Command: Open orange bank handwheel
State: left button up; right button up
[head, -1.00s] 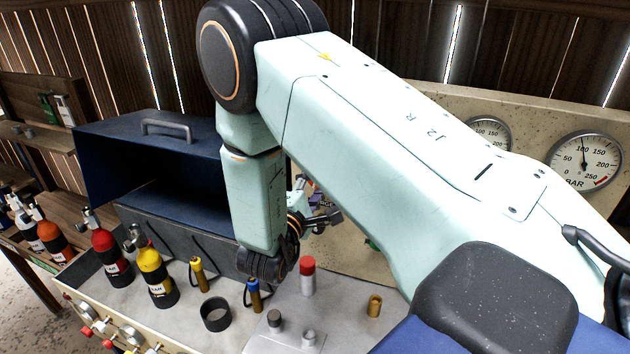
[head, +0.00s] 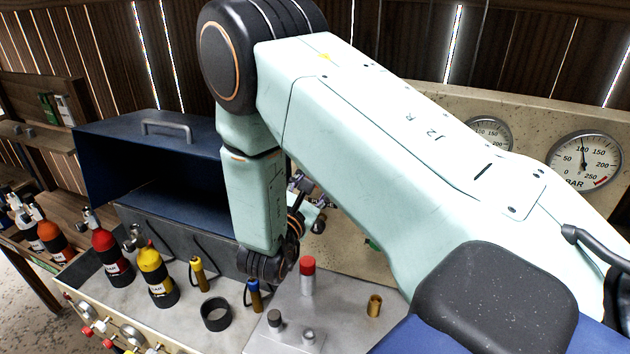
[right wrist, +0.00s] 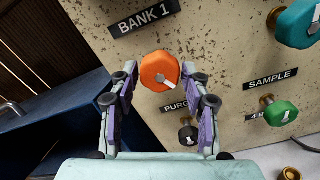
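The orange handwheel (right wrist: 160,72) is on the speckled cream panel under the "BANK 1" label (right wrist: 144,18) in the right wrist view. A white mark on it points to the lower right. My right gripper (right wrist: 165,76) is open, with one finger on each side of the handwheel in that view. I cannot tell whether either finger touches it. In the head view my right gripper (head: 307,205) shows only partly behind my arm, and the orange handwheel is hidden. My left gripper is not in view.
A black knob (right wrist: 187,134), a green handwheel (right wrist: 280,112) and a teal handwheel (right wrist: 298,24) are nearby on the panel. A blue open box (head: 150,150) stands left of my arm. Red (head: 110,252) and yellow (head: 156,274) bottles and small cylinders stand on the bench.

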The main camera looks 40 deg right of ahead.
jog(key=shift+o, duration=0.9)
jog(key=shift+a, duration=0.1)
jog(key=v, duration=0.6)
jog(key=shift+s, duration=0.1)
